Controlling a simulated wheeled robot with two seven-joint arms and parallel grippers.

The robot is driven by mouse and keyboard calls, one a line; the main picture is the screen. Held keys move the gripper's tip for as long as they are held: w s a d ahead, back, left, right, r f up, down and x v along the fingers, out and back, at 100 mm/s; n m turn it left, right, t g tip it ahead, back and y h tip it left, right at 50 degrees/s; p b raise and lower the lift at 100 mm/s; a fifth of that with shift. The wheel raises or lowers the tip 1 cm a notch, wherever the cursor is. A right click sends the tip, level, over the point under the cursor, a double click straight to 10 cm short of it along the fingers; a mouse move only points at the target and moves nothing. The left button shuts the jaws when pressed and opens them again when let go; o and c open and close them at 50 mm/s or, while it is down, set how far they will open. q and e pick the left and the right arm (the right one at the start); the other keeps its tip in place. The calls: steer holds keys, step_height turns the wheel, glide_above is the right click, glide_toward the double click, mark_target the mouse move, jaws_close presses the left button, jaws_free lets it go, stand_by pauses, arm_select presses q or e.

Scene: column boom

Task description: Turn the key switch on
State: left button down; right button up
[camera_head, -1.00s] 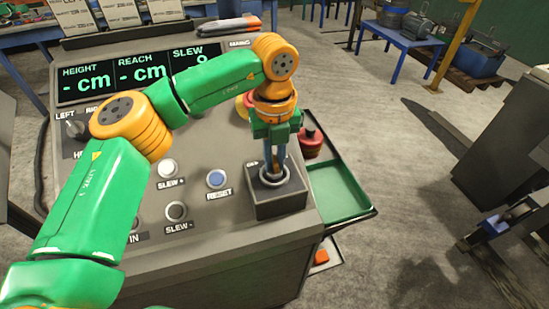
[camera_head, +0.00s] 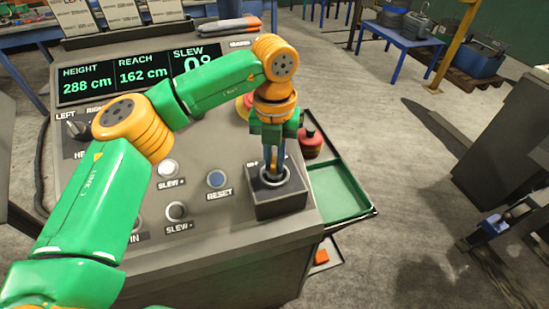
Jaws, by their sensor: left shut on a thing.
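The key switch (camera_head: 280,200) is a dark box with a round metal ring on top, at the right front of the grey control panel (camera_head: 230,238). My left gripper (camera_head: 273,172) points down into the ring and is shut on the key, which is mostly hidden between the fingers. The display (camera_head: 140,78) is lit and reads height 288 cm, reach 162 cm and slew 0°, the slew number partly covered by my arm. My right gripper is not in view.
A red knob (camera_head: 311,142) stands behind the key switch. A green tray (camera_head: 340,190) is attached at the panel's right side. A blue reset button (camera_head: 217,179) and slew buttons (camera_head: 168,168) lie left of the switch.

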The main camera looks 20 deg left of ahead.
mark_target(274, 160)
arm_select(q)
steer(key=shift+f+m, duration=0.1)
steer(key=shift+m, duration=0.9)
stand_by(1.2)
steer(key=c, duration=0.9)
jaws_free()
steer(key=shift+o, duration=0.2)
step_height(274, 160, up, 7)
steer(key=shift+r, duration=0.1)
